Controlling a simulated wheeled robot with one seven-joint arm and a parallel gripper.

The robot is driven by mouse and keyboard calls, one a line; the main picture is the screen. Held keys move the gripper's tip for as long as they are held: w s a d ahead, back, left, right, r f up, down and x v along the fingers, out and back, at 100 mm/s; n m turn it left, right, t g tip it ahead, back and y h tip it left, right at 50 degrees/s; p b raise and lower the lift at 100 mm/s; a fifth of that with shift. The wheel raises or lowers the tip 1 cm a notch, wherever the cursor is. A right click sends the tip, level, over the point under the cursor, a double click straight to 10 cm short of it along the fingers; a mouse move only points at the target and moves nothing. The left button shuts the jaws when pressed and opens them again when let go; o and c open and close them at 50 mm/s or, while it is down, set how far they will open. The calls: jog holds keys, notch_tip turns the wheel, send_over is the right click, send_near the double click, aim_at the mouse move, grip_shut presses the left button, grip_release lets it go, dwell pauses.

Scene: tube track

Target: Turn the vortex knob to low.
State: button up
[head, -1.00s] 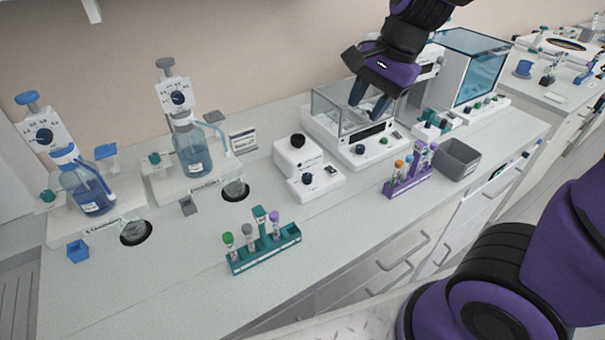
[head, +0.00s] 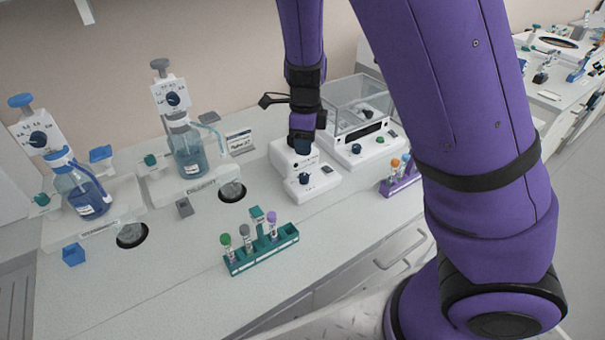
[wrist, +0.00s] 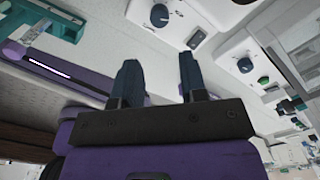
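The vortex (head: 318,186) is a white stepped device in the middle of the bench. Its dark knob (head: 304,178) is on the lower front part, with a small dark panel to its right. My gripper (head: 302,148) points down over the upper rear part of the vortex, behind the knob, and hides the black top piece. Whether it touches is unclear. In the wrist view the two dark blue fingers (wrist: 160,78) stand apart with nothing between them. Dark knobs on white housings show beyond them; I cannot tell which is the vortex knob. The knob's setting is too small to read.
A clear-walled balance (head: 362,142) stands right of the vortex. A teal tube rack (head: 262,250) is in front left, and a purple rack (head: 402,182) is partly behind my arm. Two dispenser bottles stand left.

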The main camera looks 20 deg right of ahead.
aim_at(305, 176)
notch_tip(305, 176, down, 11)
jog(key=shift+r, duration=0.15)
dwell(0.4)
jog(key=c, duration=0.6)
jog(key=shift+c, duration=0.2)
